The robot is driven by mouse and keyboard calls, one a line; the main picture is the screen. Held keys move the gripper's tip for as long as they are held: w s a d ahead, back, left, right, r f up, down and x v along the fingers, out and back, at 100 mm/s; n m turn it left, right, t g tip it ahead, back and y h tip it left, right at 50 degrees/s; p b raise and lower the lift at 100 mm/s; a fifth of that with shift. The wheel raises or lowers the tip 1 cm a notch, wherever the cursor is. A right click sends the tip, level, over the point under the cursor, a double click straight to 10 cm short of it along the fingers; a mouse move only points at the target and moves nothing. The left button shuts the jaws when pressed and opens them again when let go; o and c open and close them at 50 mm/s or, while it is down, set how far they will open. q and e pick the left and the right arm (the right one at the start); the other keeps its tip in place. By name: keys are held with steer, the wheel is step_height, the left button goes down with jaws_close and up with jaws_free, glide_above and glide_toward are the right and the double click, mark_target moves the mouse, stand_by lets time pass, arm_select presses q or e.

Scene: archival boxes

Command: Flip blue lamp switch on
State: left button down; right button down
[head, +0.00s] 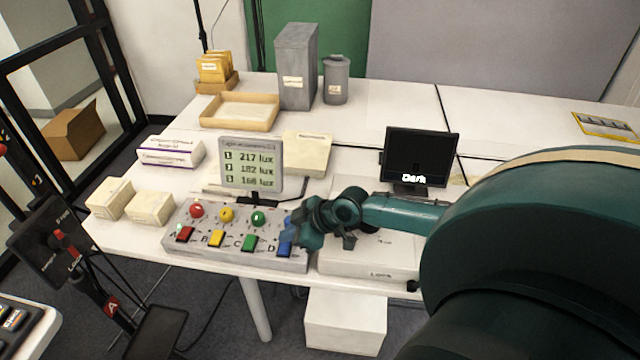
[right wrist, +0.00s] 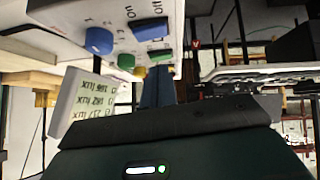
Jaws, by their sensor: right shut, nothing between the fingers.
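The grey control panel (head: 205,243) stands on the near edge of the table, with red, yellow, green and blue round knobs and a square switch below each. The blue switch (head: 285,247) is at the panel's right end, partly covered by my right gripper (head: 299,237). The blue knob (head: 288,221) is also partly hidden. My right gripper's fingers (right wrist: 157,84) are shut and empty, near the panel; contact is unclear. My left gripper is out of view.
A lux display (head: 251,164) stands behind the panel, showing 217, 182 and 168 lux. A black screen (head: 419,157) reading "Dark" stands to the right. A flat white box (head: 368,262) lies right of the panel, under my right arm. Small cream boxes (head: 150,208) lie left.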

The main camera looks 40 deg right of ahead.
arm_select(q)
steer(key=shift+b, duration=0.35)
arm_select(e)
steer(key=v, duration=0.9)
steer(key=shift+s+r, duration=0.25)
steer(key=shift+d, duration=0.15)
